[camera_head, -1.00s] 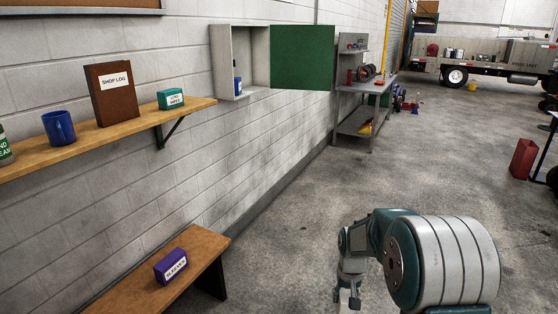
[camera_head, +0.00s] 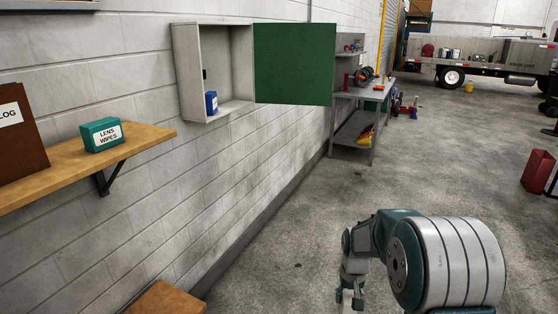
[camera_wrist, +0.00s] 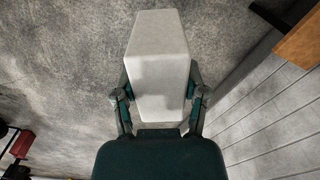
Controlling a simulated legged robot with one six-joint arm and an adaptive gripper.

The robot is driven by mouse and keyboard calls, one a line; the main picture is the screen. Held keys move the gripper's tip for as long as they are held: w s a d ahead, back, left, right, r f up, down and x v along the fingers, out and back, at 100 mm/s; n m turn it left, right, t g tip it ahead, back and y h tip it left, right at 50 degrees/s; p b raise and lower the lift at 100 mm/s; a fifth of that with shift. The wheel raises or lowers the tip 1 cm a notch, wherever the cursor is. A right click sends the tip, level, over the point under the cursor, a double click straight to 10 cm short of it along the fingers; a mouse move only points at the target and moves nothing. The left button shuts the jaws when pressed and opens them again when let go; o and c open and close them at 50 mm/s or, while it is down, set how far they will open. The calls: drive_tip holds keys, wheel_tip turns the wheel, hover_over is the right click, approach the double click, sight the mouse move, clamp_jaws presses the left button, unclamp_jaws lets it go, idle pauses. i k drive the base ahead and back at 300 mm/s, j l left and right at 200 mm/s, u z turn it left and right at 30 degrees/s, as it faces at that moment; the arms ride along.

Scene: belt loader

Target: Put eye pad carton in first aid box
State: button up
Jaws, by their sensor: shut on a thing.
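The first aid box appears to be the open pale wall cabinet (camera_head: 188,75) in the head view. Its green door (camera_head: 295,65) is swung wide to the right. A small blue carton (camera_head: 211,102) stands at its lower left; the rest of the visible inside looks empty. In the wrist view my gripper (camera_wrist: 160,75) is shut on a plain white carton (camera_wrist: 158,42), with a finger on each side. No label shows on it, so I take it as the eye pad carton. In the head view my gripper (camera_head: 349,297) hangs low, right of the cabinet and well below it.
A wooden wall shelf (camera_head: 150,137) at left holds a lens wipes carton (camera_head: 101,135) and a brown binder (camera_head: 20,135). A wooden bench (camera_head: 165,300) is at the bottom. A metal workbench (camera_head: 357,125) stands beyond the door. The floor between is clear.

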sight(232, 106)
drive_tip(key=i+z, duration=0.15)
drive_tip(key=i, duration=1.15)
drive_tip(key=i+u, duration=0.45)
drive_tip(key=i, duration=0.25)
drive_tip(key=i+l+u, duration=0.15)
drive_tip(key=i+u, duration=0.25)
drive_tip(key=i, duration=0.25)
